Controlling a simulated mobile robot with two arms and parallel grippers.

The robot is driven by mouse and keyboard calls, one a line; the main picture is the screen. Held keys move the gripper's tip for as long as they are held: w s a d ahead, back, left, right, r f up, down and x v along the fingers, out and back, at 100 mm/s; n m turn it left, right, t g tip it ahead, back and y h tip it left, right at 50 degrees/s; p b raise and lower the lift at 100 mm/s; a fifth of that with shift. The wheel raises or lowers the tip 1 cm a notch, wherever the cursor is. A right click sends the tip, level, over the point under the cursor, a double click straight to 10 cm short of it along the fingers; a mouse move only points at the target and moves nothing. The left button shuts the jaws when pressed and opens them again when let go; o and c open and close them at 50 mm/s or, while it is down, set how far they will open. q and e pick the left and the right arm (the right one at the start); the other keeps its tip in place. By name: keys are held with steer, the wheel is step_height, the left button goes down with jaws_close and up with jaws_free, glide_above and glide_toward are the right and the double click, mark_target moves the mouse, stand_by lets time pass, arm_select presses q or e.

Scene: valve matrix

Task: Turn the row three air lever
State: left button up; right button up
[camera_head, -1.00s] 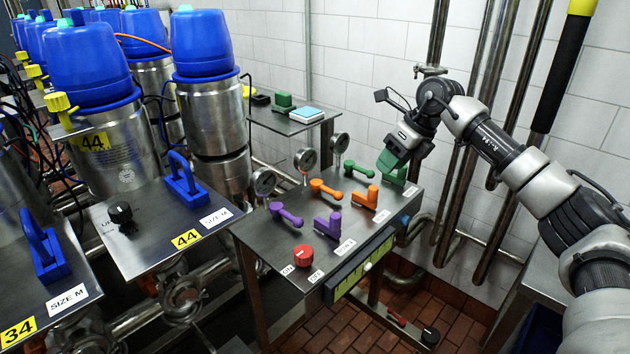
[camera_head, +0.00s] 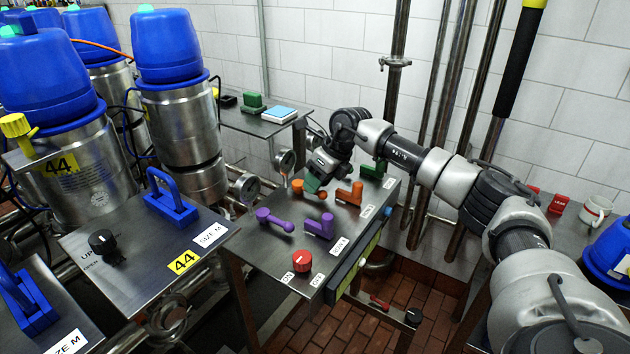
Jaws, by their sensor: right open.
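The valve panel (camera_head: 262,243) carries purple, orange and green lever pairs, one colour per row from front to back. The back row's right green lever (camera_head: 373,171) shows; its left green lever is hidden behind my right gripper. My right gripper (camera_head: 313,184) is open, with green-tinted fingers pointing down over the left part of the panel. The fingers cover the middle of the left orange lever (camera_head: 297,187); I cannot tell if they touch anything. The right orange lever (camera_head: 349,194) is clear of the gripper. My left gripper is not in view.
Two purple levers (camera_head: 319,227) and a red knob (camera_head: 302,261) stand at the panel's front. Gauges (camera_head: 243,187) line its left edge. A steel plate with a blue handle (camera_head: 171,198) is to the left. Vertical pipes (camera_head: 395,80) stand behind my right arm.

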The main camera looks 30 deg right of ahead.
steer(key=shift+w+a+f, duration=0.15)
steer(key=shift+f, duration=0.4)
jaws_close()
